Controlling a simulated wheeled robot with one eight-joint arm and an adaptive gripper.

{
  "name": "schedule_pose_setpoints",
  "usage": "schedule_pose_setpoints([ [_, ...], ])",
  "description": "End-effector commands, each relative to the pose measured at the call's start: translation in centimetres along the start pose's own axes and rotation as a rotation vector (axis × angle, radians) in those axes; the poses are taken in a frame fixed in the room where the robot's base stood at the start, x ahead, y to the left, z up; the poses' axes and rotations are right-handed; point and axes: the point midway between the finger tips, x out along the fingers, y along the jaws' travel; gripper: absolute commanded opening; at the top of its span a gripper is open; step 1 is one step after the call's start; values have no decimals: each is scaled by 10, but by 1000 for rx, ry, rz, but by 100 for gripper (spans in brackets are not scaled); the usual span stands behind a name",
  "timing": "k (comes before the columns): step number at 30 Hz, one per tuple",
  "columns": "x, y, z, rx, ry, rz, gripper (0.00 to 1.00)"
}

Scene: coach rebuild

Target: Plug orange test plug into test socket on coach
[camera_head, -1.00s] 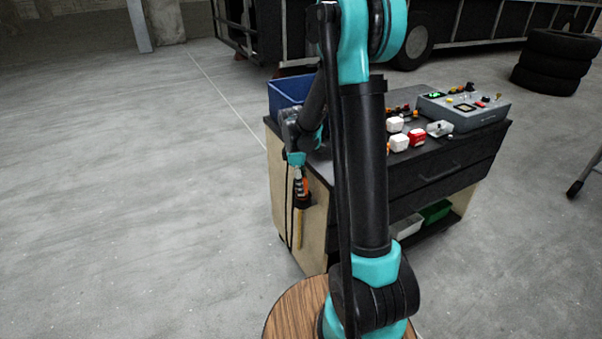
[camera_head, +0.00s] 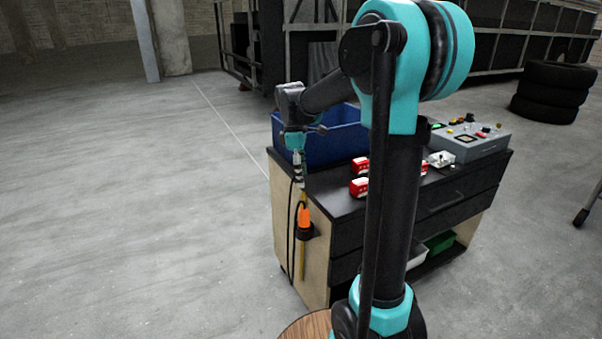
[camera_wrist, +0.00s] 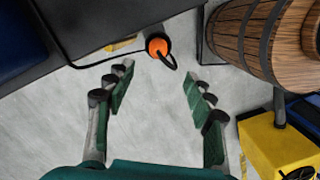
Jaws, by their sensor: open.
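The orange test plug (camera_head: 304,217) sits upright in a black ring holder on the pale end panel of the workbench cart. A black cable loops down beside it. In the wrist view the plug (camera_wrist: 156,45) shows end-on, beyond the fingertips and roughly centred between them. My gripper (camera_head: 299,184) points down above the plug, clear of it. In the wrist view its two green-padded fingers (camera_wrist: 157,82) are spread apart with nothing between them. The coach (camera_head: 300,45) is a dark framed body at the back. I cannot make out the test socket on it.
The cart's dark top (camera_head: 335,198) carries a blue bin (camera_head: 335,148), red-and-white blocks (camera_head: 359,187) and a grey control box (camera_head: 470,140). Stacked tyres (camera_head: 550,92) stand at the right. The floor left of the cart is clear. My arm hides part of the cart.

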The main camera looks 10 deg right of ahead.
Motion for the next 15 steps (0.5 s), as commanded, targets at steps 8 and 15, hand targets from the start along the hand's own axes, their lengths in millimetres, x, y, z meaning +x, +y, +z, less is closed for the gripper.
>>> schedule_pose_setpoints([
  [8, 20, -33, 22, 223, 52, 50, 54],
  [15, 90, -118, 66, 785, 222, 138, 54],
])
